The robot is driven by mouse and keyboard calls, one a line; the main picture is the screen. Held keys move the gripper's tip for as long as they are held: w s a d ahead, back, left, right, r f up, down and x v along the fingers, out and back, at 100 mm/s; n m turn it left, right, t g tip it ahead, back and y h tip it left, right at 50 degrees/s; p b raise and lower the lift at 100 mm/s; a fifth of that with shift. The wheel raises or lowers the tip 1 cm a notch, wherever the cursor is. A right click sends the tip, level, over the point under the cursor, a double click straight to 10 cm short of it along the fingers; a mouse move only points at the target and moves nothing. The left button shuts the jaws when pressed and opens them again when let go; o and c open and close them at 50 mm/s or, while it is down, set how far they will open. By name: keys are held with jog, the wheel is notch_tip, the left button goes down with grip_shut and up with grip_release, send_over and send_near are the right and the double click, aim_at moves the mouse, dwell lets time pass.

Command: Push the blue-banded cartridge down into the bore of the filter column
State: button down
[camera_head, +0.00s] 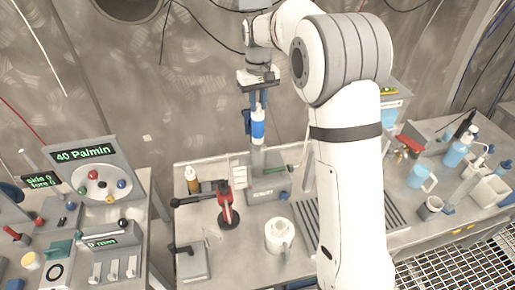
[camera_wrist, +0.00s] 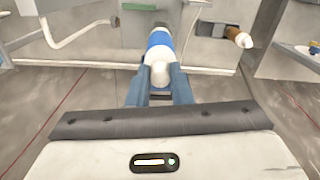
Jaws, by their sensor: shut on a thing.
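The blue-banded cartridge (camera_head: 257,130) is white with a blue band and stands roughly upright beneath my gripper (camera_head: 255,108). My gripper is shut on its upper end. In the wrist view the two blue-grey fingers (camera_wrist: 160,88) flank the white end of the cartridge (camera_wrist: 159,40), and the blue band shows beyond them. The grey filter column (camera_head: 257,162) rises from a labelled base on the bench, directly below the cartridge in the head view. The cartridge's lower end meets the column's top in the picture; I cannot tell whether it is inside the bore.
A white mug (camera_head: 279,235) is in front. A gauge panel (camera_head: 95,180) is at left. The wall is close behind.

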aim_at(258, 139)
notch_tip(258, 139, down, 15)
jog(key=b, duration=0.9)
jog(key=shift+f, duration=0.1)
jog(key=c, duration=1.3)
grip_release()
